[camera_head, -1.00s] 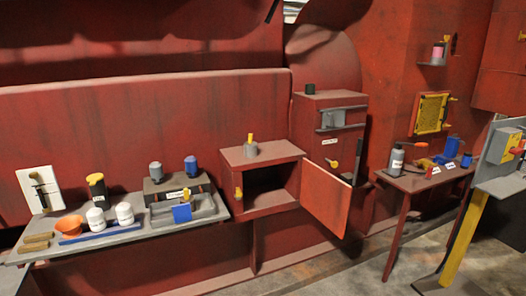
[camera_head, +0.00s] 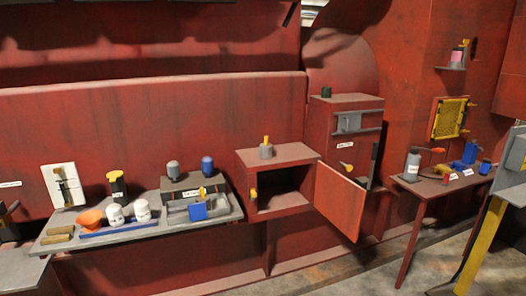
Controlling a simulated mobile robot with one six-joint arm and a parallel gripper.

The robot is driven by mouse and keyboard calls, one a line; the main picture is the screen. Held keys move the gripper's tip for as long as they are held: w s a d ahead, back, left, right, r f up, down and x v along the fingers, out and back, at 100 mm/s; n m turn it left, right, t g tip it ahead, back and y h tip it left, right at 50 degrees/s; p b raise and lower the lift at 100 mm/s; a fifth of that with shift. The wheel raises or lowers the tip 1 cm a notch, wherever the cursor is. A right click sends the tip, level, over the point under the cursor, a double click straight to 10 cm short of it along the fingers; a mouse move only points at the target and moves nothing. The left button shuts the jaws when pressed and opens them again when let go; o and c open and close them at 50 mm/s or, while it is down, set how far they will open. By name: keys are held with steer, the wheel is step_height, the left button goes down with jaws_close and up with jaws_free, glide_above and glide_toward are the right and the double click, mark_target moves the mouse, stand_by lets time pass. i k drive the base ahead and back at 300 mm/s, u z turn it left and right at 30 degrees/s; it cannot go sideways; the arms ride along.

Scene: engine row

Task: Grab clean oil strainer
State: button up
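No part is clearly readable as the clean oil strainer; the labels are too small to read. Candidates on the grey left bench (camera_head: 75,241) are a grey capped cylinder (camera_head: 173,170) and a blue capped cylinder (camera_head: 207,166). Both stand upright on a dark labelled box (camera_head: 185,185). A grey pot with a yellow handle (camera_head: 266,149) stands on the open red cabinet (camera_head: 290,153). My gripper is not in view.
The cabinet door (camera_head: 340,200) hangs open. A right table (camera_head: 425,187) holds bottles and tools. A yellow-legged stand (camera_head: 482,245) is at the right edge.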

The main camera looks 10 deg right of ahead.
mark_target(265, 149)
steer(key=u, duration=0.05)
steer(key=i, duration=0.9)
steer(key=z, duration=0.15)
steer(key=k, duration=0.2)
steer(key=u, duration=2.8)
